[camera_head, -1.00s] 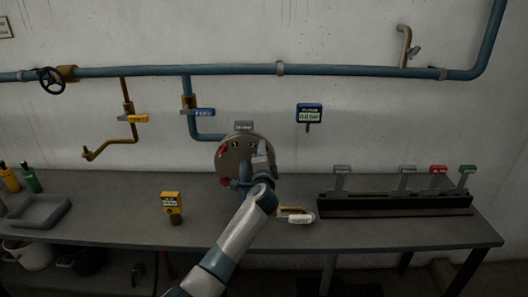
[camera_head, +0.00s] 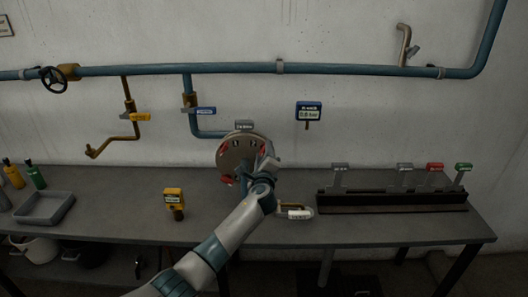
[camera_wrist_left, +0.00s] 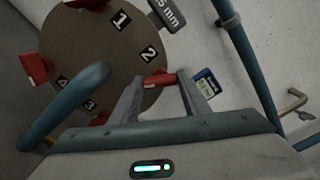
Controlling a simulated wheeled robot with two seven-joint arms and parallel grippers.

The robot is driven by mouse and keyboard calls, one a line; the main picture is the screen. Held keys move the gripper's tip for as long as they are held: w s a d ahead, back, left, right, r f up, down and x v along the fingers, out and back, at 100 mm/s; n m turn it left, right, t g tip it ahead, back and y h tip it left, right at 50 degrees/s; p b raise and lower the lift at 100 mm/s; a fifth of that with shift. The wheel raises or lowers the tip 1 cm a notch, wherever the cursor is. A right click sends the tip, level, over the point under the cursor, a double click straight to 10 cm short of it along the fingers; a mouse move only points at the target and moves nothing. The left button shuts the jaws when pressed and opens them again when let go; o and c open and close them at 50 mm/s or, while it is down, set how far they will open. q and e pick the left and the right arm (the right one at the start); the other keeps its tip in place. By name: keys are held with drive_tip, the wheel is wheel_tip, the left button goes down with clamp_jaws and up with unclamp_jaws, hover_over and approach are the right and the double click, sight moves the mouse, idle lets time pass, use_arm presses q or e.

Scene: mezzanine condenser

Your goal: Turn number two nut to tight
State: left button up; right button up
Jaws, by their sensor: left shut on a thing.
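A round grey-brown flange disc (camera_head: 232,158) with red nuts and number labels stands at the end of the blue pipe, above the bench. In the left wrist view the disc (camera_wrist_left: 95,45) shows labels 1 to 4. The number two nut (camera_wrist_left: 158,79), a red one, sits at the disc's edge beside label 2. My left gripper (camera_head: 267,161) reaches the disc's right side. In the wrist view its two fingers (camera_wrist_left: 162,84) stand on either side of this nut and are shut on it. The nut's contact sides are partly hidden. My right gripper is out of view.
A blue pipe (camera_wrist_left: 60,110) curves close to my left fingers in the wrist view. A blue-framed pressure display (camera_head: 309,112) hangs right of the disc. A dark rack (camera_head: 390,203) with tagged tools is on the bench's right. A yellow meter (camera_head: 174,200) stands left.

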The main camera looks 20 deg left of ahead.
use_arm(q)
drive_tip(key=shift+f, duration=0.15)
drive_tip(key=o, duration=1)
drive_tip(key=shift+o, duration=0.2)
drive_tip(key=b+v, duration=0.4)
drive_tip(key=v, duration=1.3)
drive_tip(key=shift+s, duration=0.2)
drive_tip(key=shift+d, duration=0.1)
